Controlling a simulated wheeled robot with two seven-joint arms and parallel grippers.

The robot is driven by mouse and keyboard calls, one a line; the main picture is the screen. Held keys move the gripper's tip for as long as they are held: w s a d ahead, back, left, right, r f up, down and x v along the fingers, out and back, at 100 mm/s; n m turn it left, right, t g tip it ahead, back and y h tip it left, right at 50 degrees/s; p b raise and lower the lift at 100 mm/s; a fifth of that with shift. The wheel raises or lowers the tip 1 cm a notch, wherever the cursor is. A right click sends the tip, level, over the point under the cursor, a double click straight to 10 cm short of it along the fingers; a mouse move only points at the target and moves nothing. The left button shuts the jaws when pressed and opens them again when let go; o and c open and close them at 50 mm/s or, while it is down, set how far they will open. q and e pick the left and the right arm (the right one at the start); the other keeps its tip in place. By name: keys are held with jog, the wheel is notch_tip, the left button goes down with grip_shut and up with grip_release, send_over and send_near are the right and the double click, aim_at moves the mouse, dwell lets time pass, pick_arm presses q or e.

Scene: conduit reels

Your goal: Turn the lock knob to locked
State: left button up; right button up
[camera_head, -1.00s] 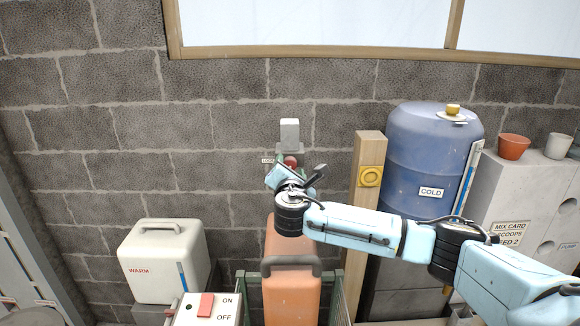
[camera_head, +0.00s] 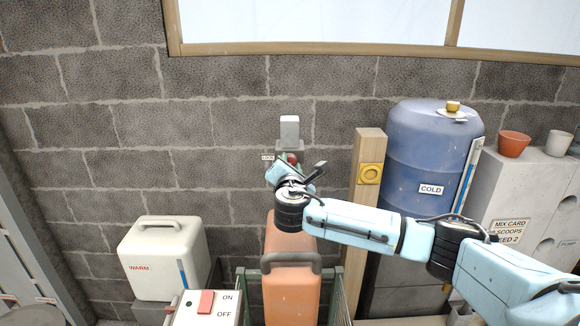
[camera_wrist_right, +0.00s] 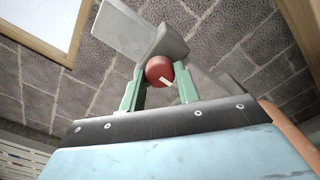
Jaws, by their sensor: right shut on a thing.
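The lock knob (camera_head: 292,158) is a red round knob below a grey block (camera_head: 289,130) at the middle of the head view. In the right wrist view the red knob (camera_wrist_right: 160,70) carries a small pale mark and sits between the two green fingers. My right gripper (camera_wrist_right: 159,87) is shut on the knob. In the head view my right wrist covers most of the gripper and the knob's lower part. A small label (camera_head: 267,157) is beside the knob, too small to read surely. My left gripper is not in view.
An orange handled container (camera_head: 291,292) stands below my wrist. A white WARM container (camera_head: 160,262) and an ON/OFF switch box (camera_head: 207,308) are to the left. A wooden post (camera_head: 364,200) and blue COLD barrel (camera_head: 428,160) are to the right.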

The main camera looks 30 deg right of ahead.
jog(key=shift+f+m+b, duration=0.15)
jog(key=shift+m+b, duration=4.55)
jog(key=shift+m, duration=4)
jog(key=o, duration=1)
